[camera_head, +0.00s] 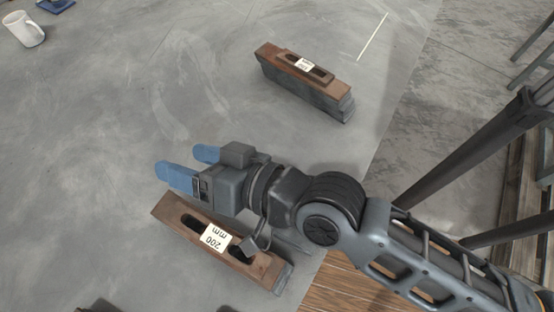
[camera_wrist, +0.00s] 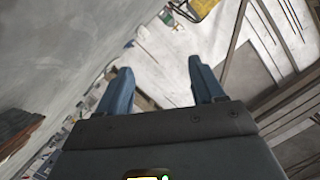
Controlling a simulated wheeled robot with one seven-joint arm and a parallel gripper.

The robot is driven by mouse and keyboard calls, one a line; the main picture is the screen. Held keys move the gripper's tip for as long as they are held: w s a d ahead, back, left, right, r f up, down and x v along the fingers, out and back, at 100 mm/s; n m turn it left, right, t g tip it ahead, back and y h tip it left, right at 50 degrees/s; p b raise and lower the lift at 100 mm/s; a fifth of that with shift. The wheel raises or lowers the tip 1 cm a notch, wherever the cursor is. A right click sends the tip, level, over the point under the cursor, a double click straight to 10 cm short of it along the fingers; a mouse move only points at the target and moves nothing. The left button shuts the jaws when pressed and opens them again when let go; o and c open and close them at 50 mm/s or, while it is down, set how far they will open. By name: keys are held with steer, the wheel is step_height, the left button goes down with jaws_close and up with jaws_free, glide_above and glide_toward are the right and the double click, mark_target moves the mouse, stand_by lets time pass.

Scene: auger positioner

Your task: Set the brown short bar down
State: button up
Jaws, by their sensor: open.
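A short brown bar (camera_head: 304,66) with slots and a white label lies on top of the far stack, on a longer brown bar (camera_head: 268,52). The label is too small to read. My gripper (camera_head: 180,162) has blue fingers spread apart, pointing left, with nothing between them. It is above and beside the near brown bar, well to the left of and nearer than the short bar. The wrist view also shows the open, empty gripper (camera_wrist: 160,72); no short bar is recognisable there.
A slotted brown bar labelled "200 mm" (camera_head: 170,208) lies at the near stack, on a grey block (camera_head: 283,279). Grey blocks (camera_head: 330,102) lie under the far bars. The grey surface between the stacks is clear. Dark metal posts (camera_head: 470,150) stand at right.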

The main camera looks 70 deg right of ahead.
steer(key=s+d+n, duration=0.2)
steer(key=s+n, duration=0.2)
steer(key=s, duration=0.5)
steer(key=s+d+n+y, duration=0.1)
steer(key=s+n, duration=0.3)
steer(key=s, duration=0.5)
steer(key=shift+s+d+g, duration=0.3)
steer(key=shift+d+g, duration=0.1)
